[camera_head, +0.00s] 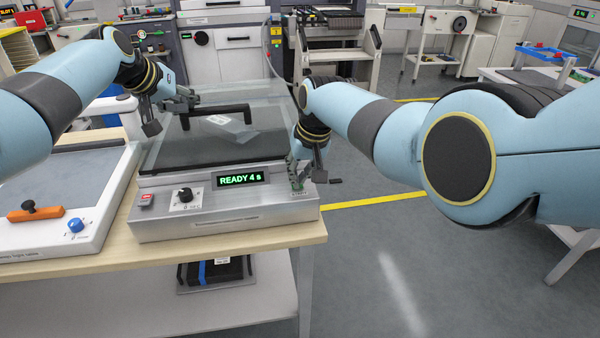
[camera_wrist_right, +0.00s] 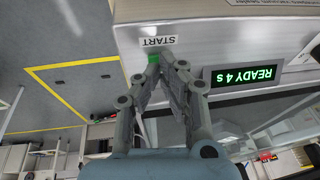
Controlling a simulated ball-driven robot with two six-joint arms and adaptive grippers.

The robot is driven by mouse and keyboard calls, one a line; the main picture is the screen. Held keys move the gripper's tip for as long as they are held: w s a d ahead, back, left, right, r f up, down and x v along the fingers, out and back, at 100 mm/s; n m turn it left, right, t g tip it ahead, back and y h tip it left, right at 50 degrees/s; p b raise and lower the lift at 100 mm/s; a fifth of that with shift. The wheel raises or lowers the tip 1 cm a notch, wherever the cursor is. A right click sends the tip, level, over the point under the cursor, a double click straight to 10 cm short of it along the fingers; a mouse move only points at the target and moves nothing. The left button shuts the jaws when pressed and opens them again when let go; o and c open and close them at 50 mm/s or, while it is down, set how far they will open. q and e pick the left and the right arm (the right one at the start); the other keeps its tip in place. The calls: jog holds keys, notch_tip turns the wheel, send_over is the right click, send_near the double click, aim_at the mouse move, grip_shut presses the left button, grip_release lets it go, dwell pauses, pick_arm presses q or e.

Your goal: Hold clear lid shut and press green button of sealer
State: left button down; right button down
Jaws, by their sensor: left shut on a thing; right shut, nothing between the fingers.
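The sealer (camera_head: 225,212) is a grey machine on a wooden bench; its display (camera_head: 241,179) reads READY 4 s. Its clear lid (camera_head: 262,125) lies over the dark chamber and looks down; a small gap could not be ruled out. A pouch (camera_head: 235,127) shows through it. My left gripper (camera_head: 187,101) is shut at the left end of the lid's black handle (camera_head: 225,109). My right gripper (camera_head: 298,183) is shut and empty, pointing down at the front right corner. In the right wrist view its tips (camera_wrist_right: 165,62) are at the green button (camera_wrist_right: 153,58), beside the START label; contact is unclear.
A white-framed unit (camera_head: 95,215) with an orange handle and a blue knob stands close left of the sealer. A dial (camera_head: 185,196) and a red switch (camera_head: 146,199) are on the sealer's front. Open floor lies right of the bench.

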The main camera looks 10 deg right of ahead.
pick_arm(q)
jog(key=shift+s+f, duration=0.1)
jog(key=shift+f, duration=0.05)
pick_arm(e)
jog(key=shift+f, duration=0.5)
jog(key=shift+s+f, duration=0.15)
jog(key=shift+f, duration=0.15)
dwell(1.0)
jog(key=shift+r, duration=3.65)
